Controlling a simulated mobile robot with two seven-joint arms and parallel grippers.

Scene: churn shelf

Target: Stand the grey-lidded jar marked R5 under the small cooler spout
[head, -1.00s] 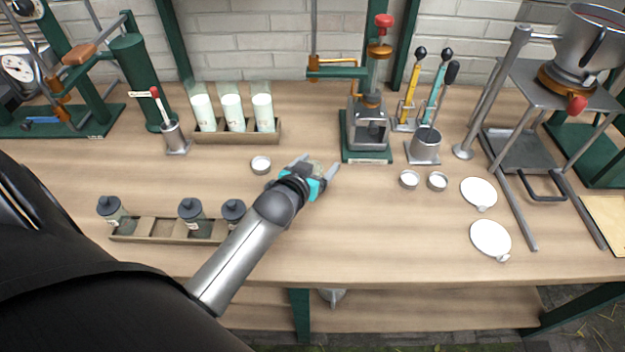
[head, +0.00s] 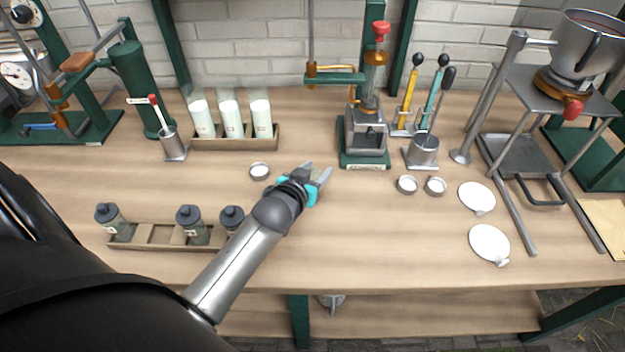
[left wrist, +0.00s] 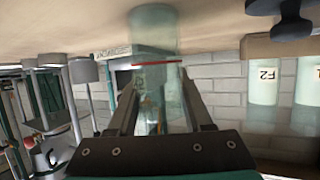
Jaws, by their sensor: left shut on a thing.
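In the left wrist view, which is upside down, my left gripper (left wrist: 160,88) is shut around a clear glass jar (left wrist: 153,32) with a thin red line. I cannot read its mark, and its lid end is not clear. In the head view the left gripper (head: 317,172) is low over the middle of the bench, and its fingers mostly hide the jar. I cannot tell which part is the cooler spout. The right gripper is not in view.
A wooden rack (head: 160,236) holds three dark-lidded jars with an empty slot. White-filled bottles (head: 231,118) stand in a back tray. Small round dishes (head: 260,171), (head: 407,185) and white discs (head: 489,243) lie on the bench. A metal cup (head: 424,152) stands right of the green base.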

